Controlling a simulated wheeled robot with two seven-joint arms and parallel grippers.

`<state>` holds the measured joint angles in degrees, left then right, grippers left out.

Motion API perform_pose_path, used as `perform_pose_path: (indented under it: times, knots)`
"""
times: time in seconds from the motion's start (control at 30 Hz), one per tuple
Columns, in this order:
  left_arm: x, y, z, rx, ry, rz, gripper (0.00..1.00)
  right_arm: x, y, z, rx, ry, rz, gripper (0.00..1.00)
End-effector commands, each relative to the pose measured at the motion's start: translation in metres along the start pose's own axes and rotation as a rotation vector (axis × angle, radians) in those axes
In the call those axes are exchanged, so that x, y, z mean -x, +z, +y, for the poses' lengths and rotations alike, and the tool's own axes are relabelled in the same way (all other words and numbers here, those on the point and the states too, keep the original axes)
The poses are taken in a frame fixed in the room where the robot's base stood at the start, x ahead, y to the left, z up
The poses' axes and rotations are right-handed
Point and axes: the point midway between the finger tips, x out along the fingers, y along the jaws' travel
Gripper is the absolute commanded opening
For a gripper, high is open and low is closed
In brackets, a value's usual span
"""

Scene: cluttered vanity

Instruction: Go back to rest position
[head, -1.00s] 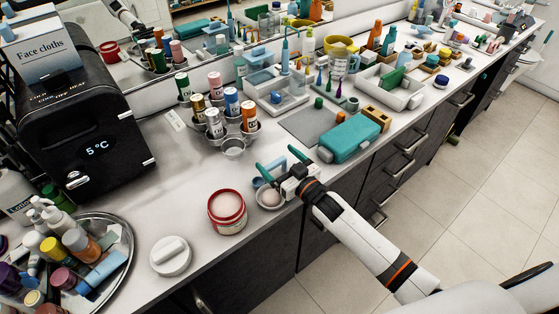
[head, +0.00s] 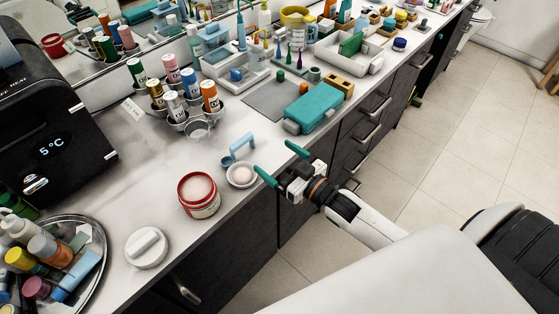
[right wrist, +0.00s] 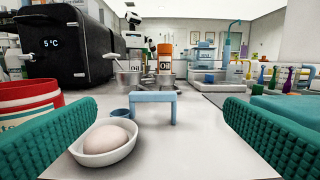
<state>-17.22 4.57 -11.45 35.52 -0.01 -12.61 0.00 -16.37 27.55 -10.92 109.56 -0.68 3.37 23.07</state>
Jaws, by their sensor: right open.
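My right gripper (head: 282,164) has teal fingers and is open and empty. In the head view it is at the counter's front edge, just right of a small white dish (head: 241,182) holding a pale rounded item. In the right wrist view the open fingers (right wrist: 168,125) frame the dish (right wrist: 104,157) and a blue bridge-shaped handle (right wrist: 153,97) behind it, touching neither as far as I can see. The handle also shows in the head view (head: 238,147). My left gripper is in neither current view.
A red-rimmed jar (head: 199,195) and a white lid (head: 147,247) stand left of the dish. A teal case (head: 314,106) lies to the right. A round tray (head: 95,285) with bottles, a black cooler (head: 52,140) and a can holder (head: 187,118) crowd the counter. The floor (head: 430,150) in front is clear.

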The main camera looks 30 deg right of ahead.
Motion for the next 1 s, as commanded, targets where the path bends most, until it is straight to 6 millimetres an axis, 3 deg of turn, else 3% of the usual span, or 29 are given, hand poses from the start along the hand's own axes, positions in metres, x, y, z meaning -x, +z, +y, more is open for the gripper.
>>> perform_pose_path:
  times: [0.67,0.87,1.0]
  knots:
    - [0.0,0.001,0.0,0.0,0.0,-0.001,1.0,0.004,-0.004,0.003,-0.003,-0.02,0.039,0.92]
    - [0.0,0.001,0.0,0.0,0.0,-0.002,1.0,0.024,-0.03,0.016,-0.012,-0.121,0.284,0.92]
    - [0.0,0.001,0.0,0.0,0.0,-0.002,1.0,0.057,-0.05,0.031,-0.022,-0.184,0.536,0.92]
